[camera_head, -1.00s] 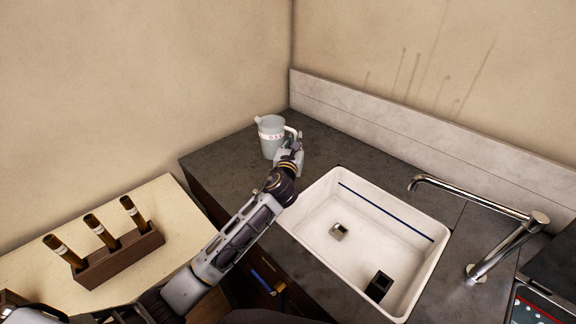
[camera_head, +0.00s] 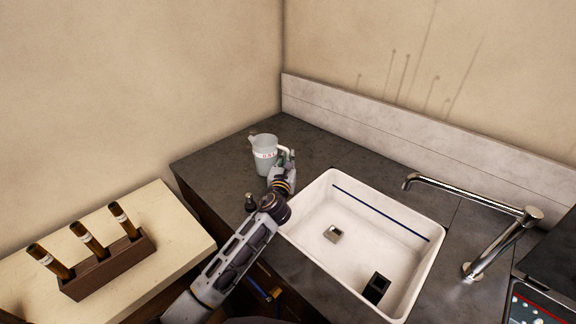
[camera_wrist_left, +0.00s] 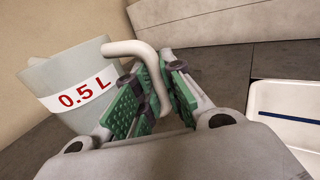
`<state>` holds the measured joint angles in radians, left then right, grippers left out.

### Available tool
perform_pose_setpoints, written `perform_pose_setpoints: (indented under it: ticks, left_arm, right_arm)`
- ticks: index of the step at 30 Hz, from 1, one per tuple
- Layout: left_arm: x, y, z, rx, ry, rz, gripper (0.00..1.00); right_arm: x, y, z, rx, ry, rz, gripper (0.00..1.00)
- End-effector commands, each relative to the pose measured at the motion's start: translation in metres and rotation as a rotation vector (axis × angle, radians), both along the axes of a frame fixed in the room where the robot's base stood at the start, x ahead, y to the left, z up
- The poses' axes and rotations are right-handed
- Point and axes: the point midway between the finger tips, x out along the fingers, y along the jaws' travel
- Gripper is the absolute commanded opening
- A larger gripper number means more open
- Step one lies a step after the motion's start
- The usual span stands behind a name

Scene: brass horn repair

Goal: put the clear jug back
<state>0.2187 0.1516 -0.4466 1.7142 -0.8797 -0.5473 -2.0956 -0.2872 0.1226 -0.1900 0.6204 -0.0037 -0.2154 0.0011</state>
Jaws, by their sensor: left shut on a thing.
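The clear jug (camera_head: 264,156) is a pale translucent jug with a white label band. It is on or just above the dark counter, left of the sink; I cannot tell whether it touches the counter. In the left wrist view the jug (camera_wrist_left: 72,88) shows a red "0.5 L" mark and a white handle on its right side. My left gripper (camera_head: 287,160) is at the jug's right side. In the left wrist view the left gripper (camera_wrist_left: 152,98) has its green pads around the handle and is shut on it. My right gripper is not in view.
A white sink (camera_head: 395,228) holds a small metal piece (camera_head: 333,233) and a black block (camera_head: 377,287). A chrome tap (camera_head: 500,217) stands at right. A small dark item (camera_head: 250,202) is near the counter's front edge. A wooden rack (camera_head: 109,267) with brown rods sits on the pale table at left.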

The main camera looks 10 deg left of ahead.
Motion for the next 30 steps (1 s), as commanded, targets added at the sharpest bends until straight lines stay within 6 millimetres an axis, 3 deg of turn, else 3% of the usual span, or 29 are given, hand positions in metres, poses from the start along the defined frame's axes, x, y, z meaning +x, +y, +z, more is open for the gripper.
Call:
perform_pose_setpoints:
  ticks: [3, 9, 20, 21, 26, 30]
  left_arm:
    - [0.000, 0.000, -0.015, 0.000, 0.000, 0.001, 0.00]
    - [0.000, 0.000, -0.021, 0.001, -0.002, 0.000, 0.00]
    - [0.000, 0.000, -0.023, 0.001, -0.001, 0.000, 0.00]
    - [0.000, 0.000, -0.025, 0.001, 0.001, 0.000, 0.12]
    - [0.000, 0.000, -0.024, 0.000, 0.001, 0.000, 0.32]
    - [0.000, 0.000, -0.024, 0.000, 0.001, 0.000, 0.32]
  right_arm:
    - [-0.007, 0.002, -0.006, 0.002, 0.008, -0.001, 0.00]
    - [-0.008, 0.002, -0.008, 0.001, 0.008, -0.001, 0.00]
    - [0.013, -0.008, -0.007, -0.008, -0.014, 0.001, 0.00]
    - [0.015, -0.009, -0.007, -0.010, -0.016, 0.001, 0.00]
    - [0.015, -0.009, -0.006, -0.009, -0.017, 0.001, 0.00]
    - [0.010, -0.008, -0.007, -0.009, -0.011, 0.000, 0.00]
